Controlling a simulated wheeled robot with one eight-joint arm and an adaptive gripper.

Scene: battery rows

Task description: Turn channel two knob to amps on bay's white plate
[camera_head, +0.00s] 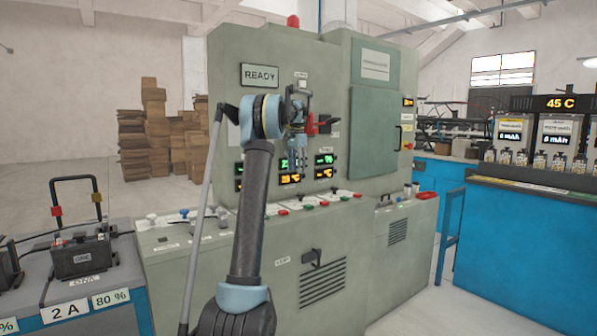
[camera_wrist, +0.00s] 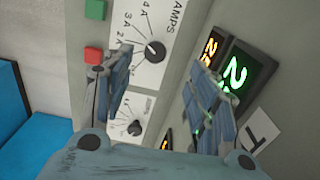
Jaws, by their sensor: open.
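In the wrist view a white plate (camera_wrist: 176,40) lettered AMPS carries a round dark knob (camera_wrist: 154,51). Marks 2 A, 3 A and 4 A are printed around it; its exact pointer setting is hard to read. A second white plate (camera_wrist: 150,104) with another dark knob (camera_wrist: 135,128) lies below it in the picture. My gripper (camera_wrist: 162,92) is open and empty, one finger at the left edge of the plates and the other over the displays. Both knobs show between the fingers. In the head view my gripper (camera_head: 297,150) hangs before the green cabinet's displays.
A green button (camera_wrist: 95,9) and a red button (camera_wrist: 93,55) sit left of the AMPS plate. Lit displays (camera_wrist: 237,75) are close to the right finger. The green cabinet (camera_head: 230,110) rises behind my arm. A blue bench (camera_head: 525,235) stands at right.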

